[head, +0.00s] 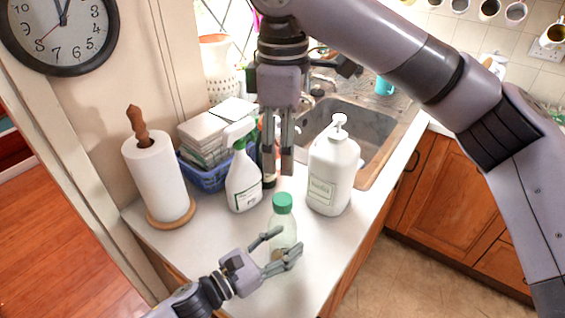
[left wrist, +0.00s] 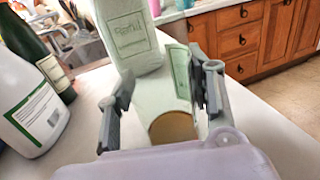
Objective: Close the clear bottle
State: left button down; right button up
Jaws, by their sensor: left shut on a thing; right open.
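The clear bottle (head: 284,228) stands upright near the counter's front, with a green cap (head: 282,203) on its top. I cannot tell whether the cap is tight. My left gripper (head: 281,249) is shut on the bottle's lower part. In the left wrist view the clear bottle (left wrist: 180,95) is between the two fingers, with amber liquid at its bottom; its cap is not visible there. My right gripper (head: 280,172) points down, open and empty, behind and above the cap, apart from it.
A white spray bottle (head: 243,180) stands left of my right gripper, a white pump bottle (head: 331,177) right of it. A dark bottle (head: 269,178) is close behind. A paper towel roll (head: 157,177), blue basket (head: 208,176) and sink (head: 370,138) lie further out. The counter's front left is clear.

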jog(key=shift+r, duration=0.3)
pick_arm(q)
jog(key=c, duration=0.7)
grip_release()
jog(key=v, duration=1.2)
